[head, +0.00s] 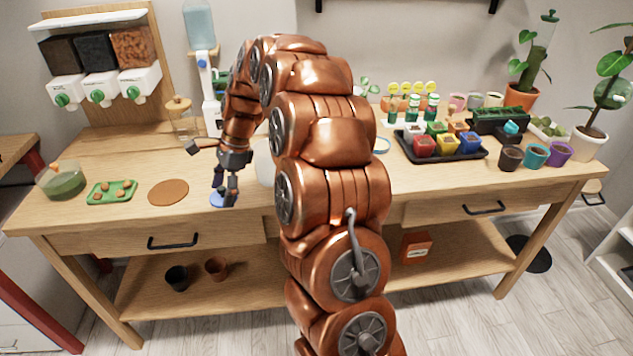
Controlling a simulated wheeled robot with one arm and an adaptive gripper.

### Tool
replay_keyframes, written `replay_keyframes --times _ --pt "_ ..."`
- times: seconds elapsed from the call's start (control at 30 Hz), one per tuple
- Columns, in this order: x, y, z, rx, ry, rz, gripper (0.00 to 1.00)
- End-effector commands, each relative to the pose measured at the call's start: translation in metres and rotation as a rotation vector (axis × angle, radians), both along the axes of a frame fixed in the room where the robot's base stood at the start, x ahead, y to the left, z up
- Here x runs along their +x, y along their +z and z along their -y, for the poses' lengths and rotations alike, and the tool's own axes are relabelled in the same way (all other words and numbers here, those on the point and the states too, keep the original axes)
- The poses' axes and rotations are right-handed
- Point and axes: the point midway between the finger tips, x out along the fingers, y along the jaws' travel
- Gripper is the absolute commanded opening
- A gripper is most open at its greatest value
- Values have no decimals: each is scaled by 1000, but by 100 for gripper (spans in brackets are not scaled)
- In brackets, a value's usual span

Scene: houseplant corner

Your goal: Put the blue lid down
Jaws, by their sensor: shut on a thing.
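The blue lid (217,200) is a small blue disc at the front edge of the wooden table (140,215), left of the middle in the head view. My gripper (225,196) points down at it, with its dark fingers shut on it. The fingers cover part of the lid. The lid is at or just above the tabletop; I cannot tell whether it touches the wood.
A round brown mat (168,192) and a green tray (112,191) with several brown pieces lie to the left. A pale rounded container (264,166) stands right of my gripper, partly behind my arm. A black tray (470,154) of coloured pots is farther right.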

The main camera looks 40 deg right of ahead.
Motion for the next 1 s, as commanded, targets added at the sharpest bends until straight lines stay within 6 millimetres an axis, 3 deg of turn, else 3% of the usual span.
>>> replay_keyframes --times 0.3,0.63,0.83,1.0 --pt "-58 8 59 -2 -522 4 51" --pt "-124 5 102 -1 -1029 -2 51" --pt "-145 3 115 -2 -1186 1 51" --pt "-145 2 124 0 -1218 -1 51"
